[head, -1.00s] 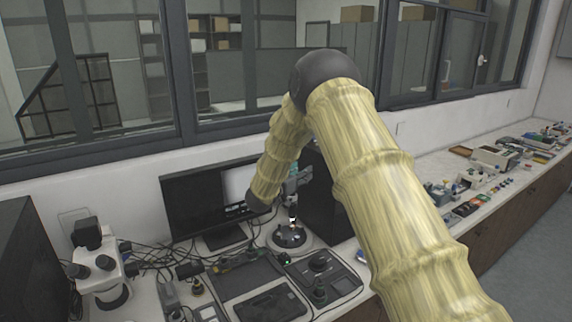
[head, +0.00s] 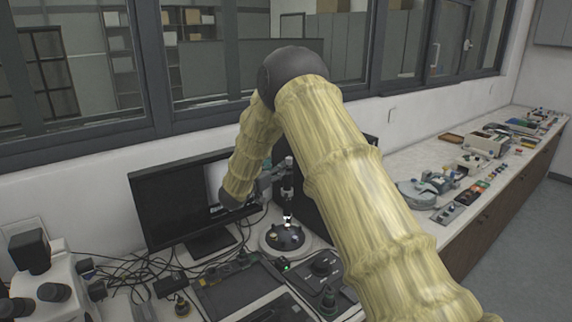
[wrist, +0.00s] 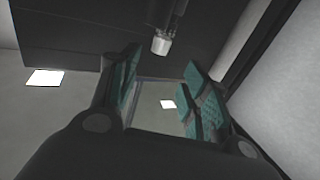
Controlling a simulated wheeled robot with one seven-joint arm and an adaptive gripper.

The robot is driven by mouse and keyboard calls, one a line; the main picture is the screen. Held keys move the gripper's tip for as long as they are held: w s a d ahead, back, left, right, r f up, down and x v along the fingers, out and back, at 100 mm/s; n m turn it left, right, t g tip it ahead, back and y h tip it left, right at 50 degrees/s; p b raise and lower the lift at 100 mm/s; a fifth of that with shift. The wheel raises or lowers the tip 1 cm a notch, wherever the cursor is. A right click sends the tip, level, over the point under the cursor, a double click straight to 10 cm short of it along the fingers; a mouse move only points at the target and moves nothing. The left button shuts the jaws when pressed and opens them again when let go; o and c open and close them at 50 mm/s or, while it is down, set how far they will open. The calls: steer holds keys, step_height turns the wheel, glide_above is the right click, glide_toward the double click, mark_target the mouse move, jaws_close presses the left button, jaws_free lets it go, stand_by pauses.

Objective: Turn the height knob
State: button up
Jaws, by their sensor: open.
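I cannot make out the knob clearly in the head view.
A monitor (head: 165,205) stands behind and left of the press. A control box with knobs (head: 322,270) and a flat dark tray (head: 235,290) lie in front. A microscope (head: 35,275) is at left. Cables clutter the bench. Small items line the right bench.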

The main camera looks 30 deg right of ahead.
mark_target(287, 159)
steer(key=p+x, duration=0.4)
steer(key=x, duration=0.5)
steer(key=shift+d+r+p, duration=0.1)
steer(key=shift+d+p, duration=0.25)
steer(key=shift+d, duration=0.1)
steer(key=shift+w+d, duration=0.3)
steer(key=shift+d, duration=0.15)
jaws_close()
